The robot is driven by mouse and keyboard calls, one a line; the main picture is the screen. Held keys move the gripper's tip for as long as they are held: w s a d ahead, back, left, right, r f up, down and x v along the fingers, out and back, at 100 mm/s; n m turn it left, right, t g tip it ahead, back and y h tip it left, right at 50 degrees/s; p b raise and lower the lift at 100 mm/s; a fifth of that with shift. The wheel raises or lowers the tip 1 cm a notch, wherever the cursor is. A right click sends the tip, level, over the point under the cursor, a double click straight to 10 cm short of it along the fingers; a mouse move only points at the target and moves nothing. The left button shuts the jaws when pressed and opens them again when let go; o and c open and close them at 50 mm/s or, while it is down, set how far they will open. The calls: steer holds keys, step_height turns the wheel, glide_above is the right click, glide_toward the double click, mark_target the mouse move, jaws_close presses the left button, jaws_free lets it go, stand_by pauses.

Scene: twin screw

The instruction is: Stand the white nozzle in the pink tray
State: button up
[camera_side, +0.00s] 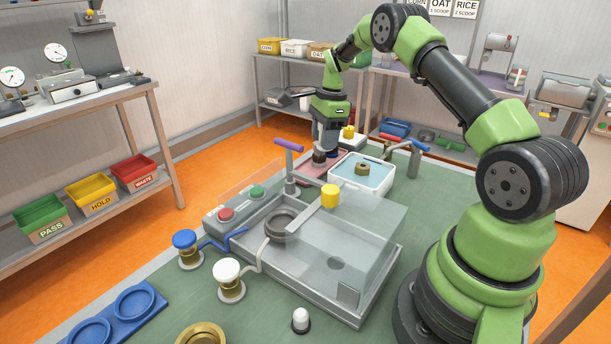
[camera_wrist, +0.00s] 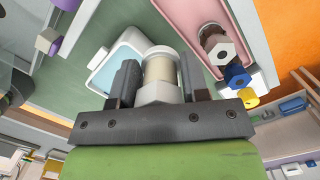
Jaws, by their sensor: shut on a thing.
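The white nozzle (camera_wrist: 158,78), a cream cylinder with a white hex end, is between the two fingers of my gripper (camera_wrist: 161,82) in the wrist view. My gripper is shut on it. In the side view my gripper (camera_side: 326,146) points down at the pink tray (camera_side: 308,174), behind the acrylic cover. The nozzle is hard to make out there. Whether the held nozzle touches the tray is unclear.
Blue (camera_wrist: 236,78) and yellow (camera_wrist: 248,97) parts sit near the tray. A purple-handled post (camera_side: 289,160) stands to the left. The clear-covered machine (camera_side: 330,245) is in front.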

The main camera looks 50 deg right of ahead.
steer(key=w+m, duration=0.5)
steer(key=m, duration=0.4)
steer(key=shift+t+h, duration=0.3)
steer(key=shift+h, duration=0.2)
steer(key=f, duration=0.9)
steer(key=shift+w+a+f, duration=0.1)
steer(key=shift+w+a, duration=0.05)
steer(key=shift+a, duration=0.15)
steer(key=shift+f, duration=0.1)
steer(key=o, duration=0.7)
